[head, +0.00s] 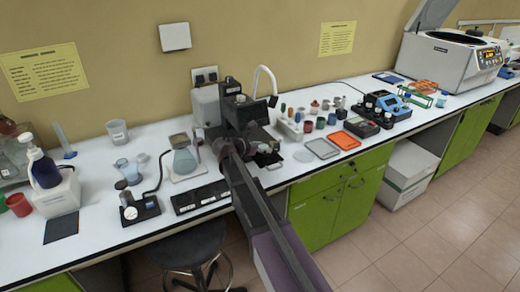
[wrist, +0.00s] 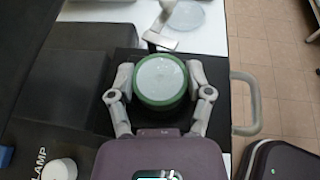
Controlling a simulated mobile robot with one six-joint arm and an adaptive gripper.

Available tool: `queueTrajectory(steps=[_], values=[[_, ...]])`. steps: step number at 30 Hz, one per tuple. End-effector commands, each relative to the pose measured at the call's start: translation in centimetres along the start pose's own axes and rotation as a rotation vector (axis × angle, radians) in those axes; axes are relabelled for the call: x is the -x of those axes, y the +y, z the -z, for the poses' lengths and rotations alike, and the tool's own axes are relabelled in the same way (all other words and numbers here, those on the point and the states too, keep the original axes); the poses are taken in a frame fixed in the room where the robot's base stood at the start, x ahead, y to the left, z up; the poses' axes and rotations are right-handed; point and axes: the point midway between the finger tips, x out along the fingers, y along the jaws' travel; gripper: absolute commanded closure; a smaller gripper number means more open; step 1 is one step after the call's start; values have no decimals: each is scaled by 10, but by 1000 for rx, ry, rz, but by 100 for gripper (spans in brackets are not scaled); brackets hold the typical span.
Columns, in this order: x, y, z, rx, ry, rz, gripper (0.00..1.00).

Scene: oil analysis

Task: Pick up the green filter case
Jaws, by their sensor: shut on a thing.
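The green filter case (wrist: 160,80) is a round case with a green rim and a pale, whitish top. In the wrist view it sits between the two fingers of my gripper (wrist: 160,88), which is shut on it from both sides. A dark surface shows below and around the case; I cannot tell whether the case touches it. In the head view my arm reaches over the bench to the dark instrument (head: 240,108), and the arm and instrument hide the gripper and the case.
A silver handle (wrist: 248,104) stands close right of the gripper. A black block marked "LAMP" (wrist: 40,140) is at left. A grey-white tool (wrist: 162,30) and clear disc (wrist: 185,15) lie beyond.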

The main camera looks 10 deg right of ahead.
Motion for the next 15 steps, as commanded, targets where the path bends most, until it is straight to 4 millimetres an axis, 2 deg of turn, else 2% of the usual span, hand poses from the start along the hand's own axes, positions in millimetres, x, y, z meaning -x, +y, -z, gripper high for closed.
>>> queueTrajectory(steps=[10,15], values=[[13,0,-30,0,-1,0,67],[16,-42,-28,0,-1,0,67]])
